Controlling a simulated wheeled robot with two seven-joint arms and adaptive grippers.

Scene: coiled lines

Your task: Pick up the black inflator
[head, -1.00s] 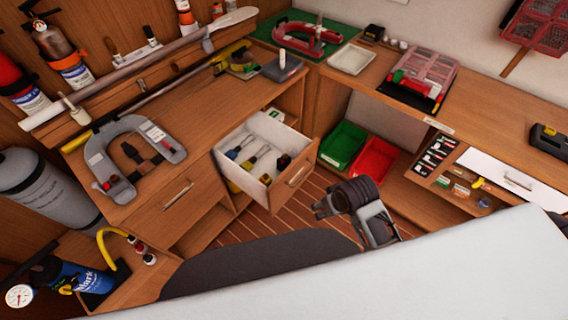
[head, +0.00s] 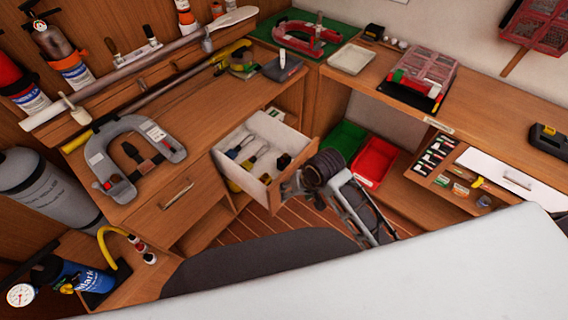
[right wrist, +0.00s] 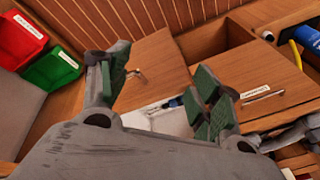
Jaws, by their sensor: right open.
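A small black piece (head: 133,152), which looks like the black inflator though I cannot be certain, lies on the left counter inside a grey horseshoe-shaped item (head: 98,160). My right gripper (head: 287,189) is in front of the open drawer, well to the right of that piece and apart from it. In the right wrist view its two green-padded fingers (right wrist: 160,88) are spread with nothing between them. The black piece cannot be made out there. My left gripper is not in view.
The open drawer (head: 238,178) with several tools juts out beside my right gripper. A green bin (head: 343,139) and a red bin (head: 375,160) stand behind it. A black-and-yellow device (head: 549,139) sits far right.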

